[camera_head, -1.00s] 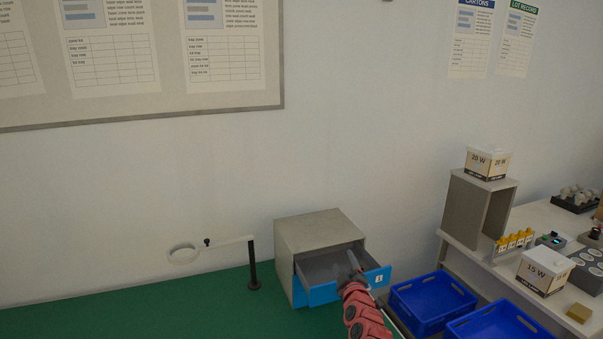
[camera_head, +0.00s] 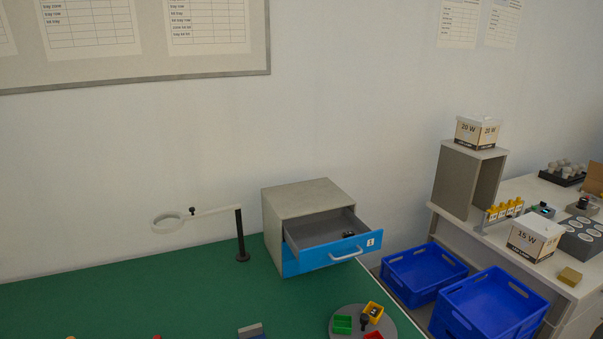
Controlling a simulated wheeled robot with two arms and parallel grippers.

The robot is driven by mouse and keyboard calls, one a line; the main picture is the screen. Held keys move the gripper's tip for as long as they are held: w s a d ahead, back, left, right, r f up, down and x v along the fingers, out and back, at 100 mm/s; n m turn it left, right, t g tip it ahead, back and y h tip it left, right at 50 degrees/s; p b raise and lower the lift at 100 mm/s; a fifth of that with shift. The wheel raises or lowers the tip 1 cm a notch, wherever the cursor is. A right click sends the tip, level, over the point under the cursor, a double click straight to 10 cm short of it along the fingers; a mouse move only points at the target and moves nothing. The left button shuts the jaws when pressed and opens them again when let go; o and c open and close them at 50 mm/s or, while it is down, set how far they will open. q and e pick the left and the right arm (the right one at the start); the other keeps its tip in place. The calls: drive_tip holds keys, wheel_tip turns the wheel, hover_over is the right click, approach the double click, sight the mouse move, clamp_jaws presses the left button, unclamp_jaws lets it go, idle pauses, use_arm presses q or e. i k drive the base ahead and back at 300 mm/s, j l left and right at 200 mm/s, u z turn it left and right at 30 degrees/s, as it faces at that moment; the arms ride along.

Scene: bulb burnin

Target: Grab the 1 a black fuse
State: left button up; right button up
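A small black object (camera_head: 349,234), perhaps the black fuse, lies inside the open drawer (camera_head: 305,234) near its right side; it is too small to identify surely. The drawer has a blue front (camera_head: 318,257) marked 1 with a pale handle, and sits in a grey cabinet (camera_head: 270,228) on the green table. Neither of my grippers shows in the head view now.
A round grey turntable (camera_head: 345,312) with green, yellow and red bins stands at the table's front right. A magnifier ring on a black stand (camera_head: 240,240) is left of the cabinet. Blue crates (camera_head: 425,272) stand right of the table. The middle of the green table (camera_head: 130,290) is clear.

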sight(348, 235)
drive_tip(key=i+l, duration=0.1)
drive_tip(key=l, duration=0.3)
drive_tip(key=i+l+u, duration=0.1)
drive_tip(key=l, duration=0.25)
drive_tip(key=i+l, duration=0.1)
drive_tip(key=l, duration=0.3)
drive_tip(key=i+l, duration=0.1)
drive_tip(key=l, duration=0.25)
drive_tip(key=i+l+u, duration=0.2)
drive_tip(key=l+u, duration=0.15)
drive_tip(key=l, duration=0.3)
drive_tip(key=i+l+u, duration=0.2)
drive_tip(key=l, duration=0.15)
drive_tip(key=k+j+z, duration=0.2)
drive_tip(key=j, duration=0.2)
drive_tip(key=j+z, duration=0.2)
drive_tip(key=j, duration=0.2)
drive_tip(key=k+j+z, duration=0.15)
drive_tip(key=j, duration=0.2)
drive_tip(key=i+j, duration=0.6)
drive_tip(key=j, duration=0.15)
drive_tip(key=l, duration=0.5)
